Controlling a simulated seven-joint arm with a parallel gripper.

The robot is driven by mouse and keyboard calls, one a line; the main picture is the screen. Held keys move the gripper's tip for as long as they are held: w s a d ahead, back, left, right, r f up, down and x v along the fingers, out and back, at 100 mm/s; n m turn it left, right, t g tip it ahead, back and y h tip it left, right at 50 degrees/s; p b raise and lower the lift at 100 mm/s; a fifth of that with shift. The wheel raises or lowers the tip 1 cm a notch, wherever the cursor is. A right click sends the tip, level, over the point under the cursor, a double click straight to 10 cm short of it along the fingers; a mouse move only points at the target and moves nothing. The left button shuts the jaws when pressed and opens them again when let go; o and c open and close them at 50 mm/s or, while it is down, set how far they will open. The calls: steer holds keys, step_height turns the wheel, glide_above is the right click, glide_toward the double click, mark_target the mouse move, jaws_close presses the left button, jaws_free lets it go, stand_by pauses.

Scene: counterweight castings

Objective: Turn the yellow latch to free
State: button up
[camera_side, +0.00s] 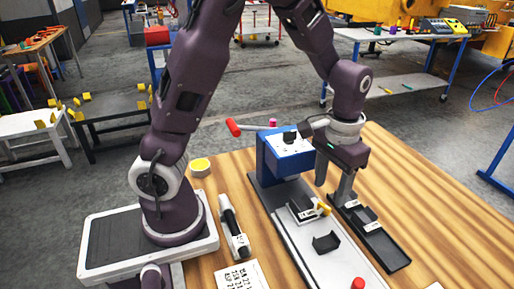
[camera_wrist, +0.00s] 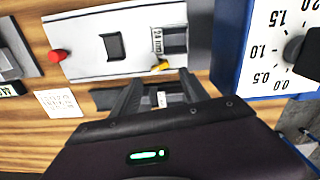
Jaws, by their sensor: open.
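The yellow latch (camera_side: 324,209) is small and sits at the right edge of the dark block (camera_side: 302,208) on the pale plate (camera_side: 318,262). It also shows in the wrist view (camera_wrist: 160,65), at the lower edge of the block beside a "24 mm" label. My gripper (camera_side: 334,188) is open with nothing seen between its fingers, above the far part of the dark tray beside the plate. In the wrist view my gripper's fingers (camera_wrist: 160,88) point toward the latch, which appears beyond the tips. I see no contact with it. Which way the latch is turned is unclear.
A blue housing (camera_side: 284,155) with a white dial face (camera_wrist: 265,50) stands at the plate's far end. A black cradle (camera_side: 326,242) and red knob (camera_side: 358,284) sit on the plate. The dark tray (camera_side: 385,248) lies to its right. A red-tipped bar (camera_side: 234,127) extends left behind the housing.

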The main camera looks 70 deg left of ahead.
steer(key=shift+m, duration=0.4)
step_height(320, 180, down, 5)
steer(key=shift+f, duration=0.1)
steer(key=s+r+t+h, duration=0.1)
steer(key=s+r+t, duration=0.1)
steer(key=s+r, duration=0.5)
steer(key=s+r+t, duration=0.1)
steer(key=s+r, duration=0.2)
steer(key=r, duration=0.8)
steer(key=s+r+t+y, duration=0.1)
steer(key=s+t, duration=0.1)
steer(key=s, duration=0.6)
steer(key=shift+a+r+m+t, duration=0.2)
steer(key=shift+r+m+t, duration=0.1)
steer(key=shift+r, duration=0.05)
steer(key=shift+w, duration=0.1)
